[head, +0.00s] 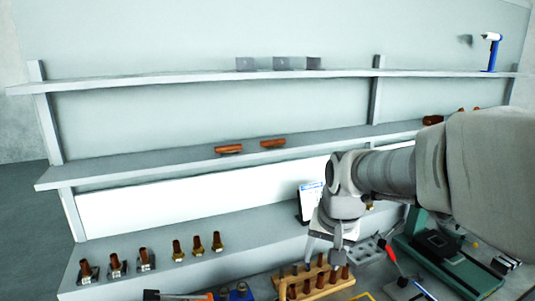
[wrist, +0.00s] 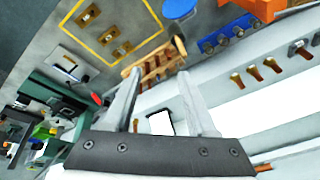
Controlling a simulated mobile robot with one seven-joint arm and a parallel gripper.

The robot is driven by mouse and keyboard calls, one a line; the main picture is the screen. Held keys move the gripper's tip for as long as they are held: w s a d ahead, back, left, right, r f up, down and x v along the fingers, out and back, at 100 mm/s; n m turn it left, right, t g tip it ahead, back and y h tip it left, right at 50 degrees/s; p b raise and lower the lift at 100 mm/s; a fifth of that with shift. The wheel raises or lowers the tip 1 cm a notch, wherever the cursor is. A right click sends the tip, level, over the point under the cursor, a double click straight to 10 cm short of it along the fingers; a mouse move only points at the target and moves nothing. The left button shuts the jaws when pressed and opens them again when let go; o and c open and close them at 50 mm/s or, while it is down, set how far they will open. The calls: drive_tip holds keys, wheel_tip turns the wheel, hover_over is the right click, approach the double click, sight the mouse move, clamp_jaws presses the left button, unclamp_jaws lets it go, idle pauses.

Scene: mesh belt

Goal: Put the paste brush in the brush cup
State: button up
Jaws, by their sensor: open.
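My gripper (head: 324,258) is open above the bench, over the back of a wooden rack (head: 318,288). In the wrist view its two fingers (wrist: 157,62) are apart with nothing held between them, and the wooden rack (wrist: 150,68) shows just beyond their tips. A slim red-ended tool (head: 390,254) leans to the right of the gripper in the head view; it may be the paste brush, but I cannot tell. A small red spot (wrist: 97,98) in the wrist view may be the same tool. I cannot make out the brush cup for sure.
A green machine (head: 450,262) stands on the right. A white upright panel (head: 310,200) is behind the gripper. Several brown-topped bolts (head: 117,265) stand on the left ledge.

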drive_tip(key=s+d+r+n+t, duration=0.1)
drive_tip(key=s+d, duration=0.1)
drive_tip(key=s, duration=0.6)
drive_tip(key=s+d+r+n+t, duration=0.1)
drive_tip(key=s+r+n, duration=0.1)
drive_tip(key=s, duration=0.6)
drive_tip(key=shift+s+d+h, duration=0.3)
drive_tip(key=shift+s+d, duration=0.05)
drive_tip(key=shift+s, duration=0.05)
drive_tip(key=shift+c, duration=0.6)
drive_tip(key=shift+a, duration=0.2)
